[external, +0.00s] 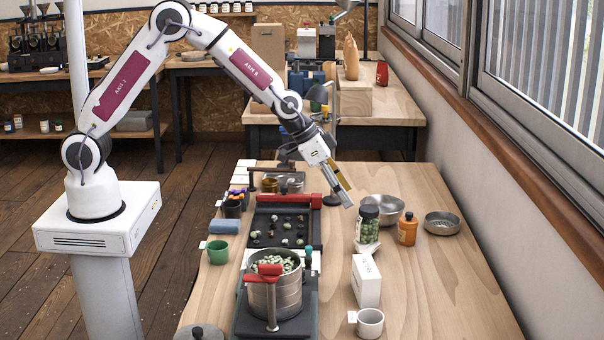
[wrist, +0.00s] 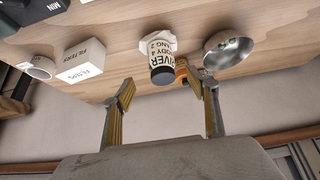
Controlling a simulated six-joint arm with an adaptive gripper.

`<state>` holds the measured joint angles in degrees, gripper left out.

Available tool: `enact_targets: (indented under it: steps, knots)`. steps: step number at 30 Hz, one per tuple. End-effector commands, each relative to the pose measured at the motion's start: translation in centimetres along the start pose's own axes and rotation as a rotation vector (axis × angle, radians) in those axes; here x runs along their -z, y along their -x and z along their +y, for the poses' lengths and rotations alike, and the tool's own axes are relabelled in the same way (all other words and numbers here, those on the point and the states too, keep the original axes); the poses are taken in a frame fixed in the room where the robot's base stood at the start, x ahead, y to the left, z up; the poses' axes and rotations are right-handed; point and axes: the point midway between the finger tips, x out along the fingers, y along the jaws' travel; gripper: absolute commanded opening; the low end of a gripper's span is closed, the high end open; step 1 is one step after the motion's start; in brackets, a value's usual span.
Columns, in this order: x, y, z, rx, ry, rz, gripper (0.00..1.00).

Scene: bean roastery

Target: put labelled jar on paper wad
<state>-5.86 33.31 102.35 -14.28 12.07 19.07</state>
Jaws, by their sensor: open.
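The labelled jar (external: 369,224) has a black lid and green beans inside. It stands about upright on the crumpled white paper wad (external: 367,247), right of the table's middle. In the wrist view the jar (wrist: 161,62) shows its label, with its dark lid towards me and the paper wad (wrist: 157,37) at its far end. Most of the wad is hidden beneath the jar. My gripper (external: 343,187) is open and empty, above and left of the jar in the external view. In the wrist view the jar appears between my gripper's (wrist: 164,88) spread fingers, beyond their tips and not touched.
An orange bottle (external: 407,230) and a metal bowl (external: 389,203) stand close to the jar. A shallow metal dish (external: 442,223) lies to the right. A white box (external: 366,281), a white mug (external: 369,323) and a pot of beans (external: 275,292) stand nearer the camera. The right front table is clear.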

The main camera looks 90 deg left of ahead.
Motion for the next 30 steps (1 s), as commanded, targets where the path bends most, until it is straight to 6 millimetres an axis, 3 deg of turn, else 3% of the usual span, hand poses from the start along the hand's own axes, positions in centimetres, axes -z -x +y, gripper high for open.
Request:
enact_targets:
  steps: [5, 13, 30]
  knots:
    - [0.1, 2.3, 0.5, -0.007, -0.003, 0.0, 0.59]
    - [-0.3, 8.5, 1.8, -0.022, -0.006, -0.004, 0.59]
    - [-4.7, 21.3, 4.1, -0.043, -0.013, -0.026, 0.59]
